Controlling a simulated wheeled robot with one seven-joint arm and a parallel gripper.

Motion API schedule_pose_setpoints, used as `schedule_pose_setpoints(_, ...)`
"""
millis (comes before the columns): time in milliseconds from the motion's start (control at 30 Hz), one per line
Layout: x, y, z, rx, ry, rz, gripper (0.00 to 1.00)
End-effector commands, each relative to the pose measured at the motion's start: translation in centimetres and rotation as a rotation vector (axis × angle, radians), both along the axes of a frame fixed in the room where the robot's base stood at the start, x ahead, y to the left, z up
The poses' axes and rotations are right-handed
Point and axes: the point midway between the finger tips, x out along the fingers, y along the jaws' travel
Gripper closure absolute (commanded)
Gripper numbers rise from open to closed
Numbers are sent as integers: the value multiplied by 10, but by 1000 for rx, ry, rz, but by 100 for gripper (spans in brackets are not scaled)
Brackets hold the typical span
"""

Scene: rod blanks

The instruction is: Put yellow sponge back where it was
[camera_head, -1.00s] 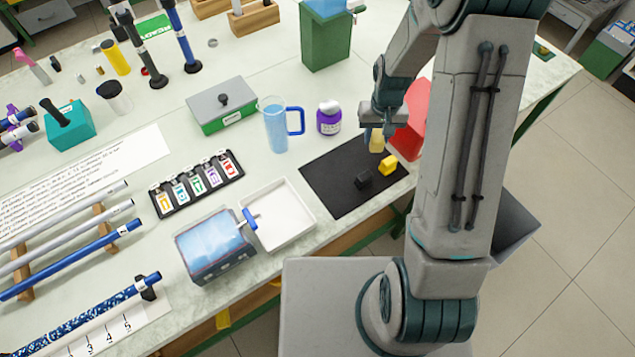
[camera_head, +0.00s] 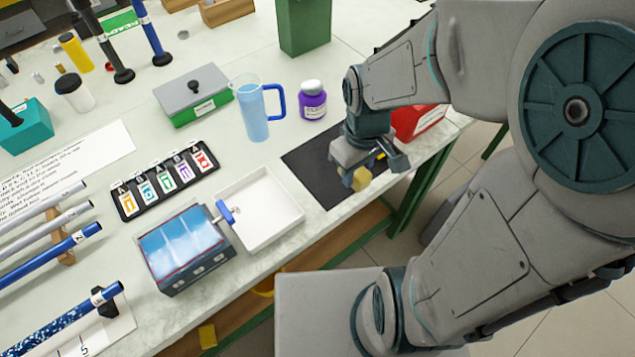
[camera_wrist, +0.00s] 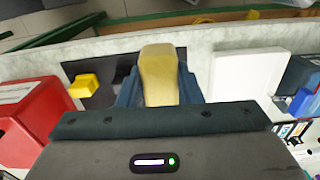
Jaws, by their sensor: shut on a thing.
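My gripper (camera_head: 366,168) is shut on a pale yellow sponge (camera_head: 355,180), which sticks out beyond the fingers. In the wrist view the sponge (camera_wrist: 158,72) stands between the two blue-grey fingers. In the head view it appears over the front part of a black mat (camera_head: 313,172); its height above the mat is unclear. A brighter yellow block (camera_wrist: 87,85) lies on the mat, left of the sponge in the wrist view. In the head view my gripper mostly covers that block. A dark block beside it is mostly hidden behind a finger in the wrist view.
A red box (camera_head: 420,121) stands right of the mat. A purple-labelled jar (camera_head: 313,104) and blue jug (camera_head: 253,112) stand behind it. A white tray (camera_head: 268,222) lies to the left, clear inside except for a blue handle at its edge. The table's front edge is close.

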Motion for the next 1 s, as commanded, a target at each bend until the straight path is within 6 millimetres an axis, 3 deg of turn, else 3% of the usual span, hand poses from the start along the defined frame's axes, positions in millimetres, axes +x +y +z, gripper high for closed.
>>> schedule_pose_setpoints(133, -7, 1, -4, -4, -1, 23, 86)
schedule_pose_setpoints(267, -1, 7, -10, -5, 2, 30, 86)
schedule_pose_setpoints(800, 66, 57, -60, -4, 3, 29, 86)
schedule_pose_setpoints(1000, 82, 69, -71, -4, 1, 27, 86)
